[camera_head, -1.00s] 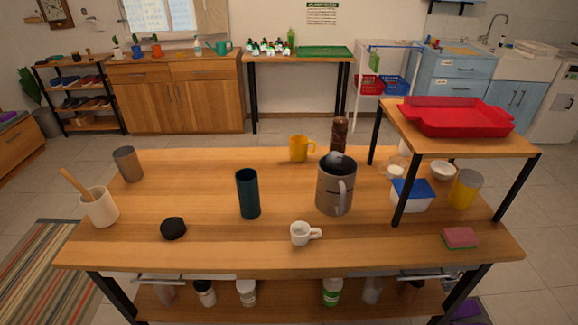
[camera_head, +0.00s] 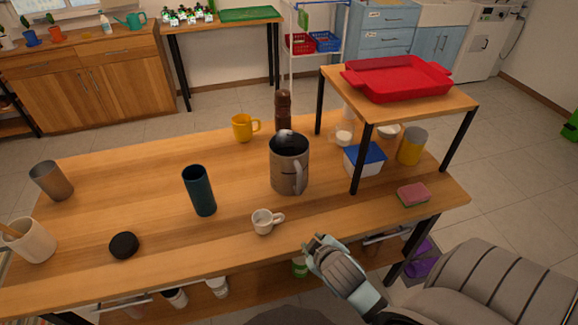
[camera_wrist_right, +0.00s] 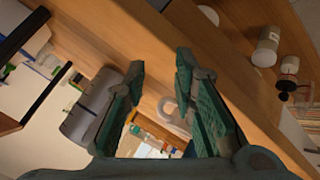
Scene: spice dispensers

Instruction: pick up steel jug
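The steel jug (camera_head: 288,172) stands upright on the wooden table in the head view, with a dark opening and its handle facing front right. In the right wrist view a grey cylinder that looks like the jug (camera_wrist_right: 88,108) shows left of the fingers, turned on its side by the camera angle. My right gripper (camera_head: 319,243) is at the table's front edge, in front of and right of the jug and apart from it. In the right wrist view its two fingers (camera_wrist_right: 160,66) are spread with nothing held between them. My left gripper is not in view.
A white cup (camera_head: 265,222) stands between the jug and the front edge. A dark teal tumbler (camera_head: 199,190) is left of the jug, and a yellow mug (camera_head: 243,128) and brown grinder (camera_head: 283,110) are behind. A raised shelf (camera_head: 455,101) with a red tray (camera_head: 398,80) is at right.

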